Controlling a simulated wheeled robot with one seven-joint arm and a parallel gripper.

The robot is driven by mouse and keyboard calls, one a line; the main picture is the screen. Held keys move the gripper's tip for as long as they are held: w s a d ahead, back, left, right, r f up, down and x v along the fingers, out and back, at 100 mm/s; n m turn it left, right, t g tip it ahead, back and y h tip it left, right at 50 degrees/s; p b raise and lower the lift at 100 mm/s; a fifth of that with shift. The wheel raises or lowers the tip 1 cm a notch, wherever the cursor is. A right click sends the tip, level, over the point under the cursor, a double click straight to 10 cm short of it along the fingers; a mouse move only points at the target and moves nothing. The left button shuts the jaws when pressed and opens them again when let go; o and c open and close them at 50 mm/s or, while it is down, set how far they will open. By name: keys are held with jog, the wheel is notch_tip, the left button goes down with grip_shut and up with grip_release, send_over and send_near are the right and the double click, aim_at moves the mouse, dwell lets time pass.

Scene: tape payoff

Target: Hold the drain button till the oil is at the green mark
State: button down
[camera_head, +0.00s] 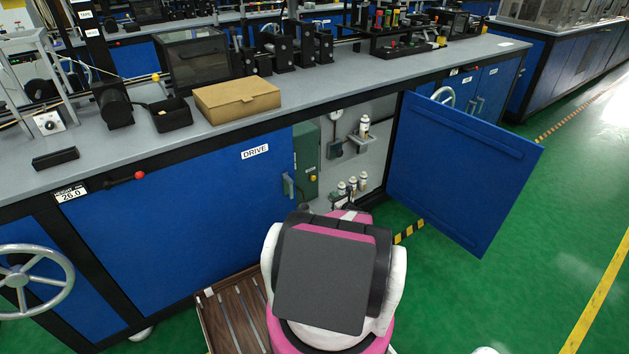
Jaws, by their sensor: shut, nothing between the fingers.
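The blue cabinet door (462,172) stands open to the right, showing a light interior (368,155). Inside are a green box (307,160) with small marks on its front, a dark round-topped fitting (336,117) above a white plate (335,149), and a small pale bottle-like part (364,127). Several small white and dark capped fittings (352,185) stand low down. I cannot tell which part is the drain button, and no oil level or green mark can be made out. My own body covers the lower middle, and my gripper does not show.
A closed blue panel marked DRIVE (255,152) is left of the opening. A grey bench top (290,95) above carries a cardboard box (237,99) and black machine parts. A handwheel (30,280) is at far left. Green floor (520,260) is clear at right.

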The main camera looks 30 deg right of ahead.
aim_at(315, 178)
jog(key=shift+w, duration=0.1)
jog(key=w, duration=0.9)
jog(key=w+a, duration=0.1)
jog(key=w, duration=0.3)
jog(key=shift+w+a, duration=0.1)
jog(key=shift+w, duration=0.3)
jog(key=shift+w, duration=0.1)
jog(key=shift+w, duration=1.4)
jog(key=shift+w+f, duration=0.1)
jog(key=shift+w, duration=0.1)
dwell(0.7)
jog(key=s+d, duration=0.1)
jog(key=s, duration=1.4)
jog(key=shift+s, duration=0.25)
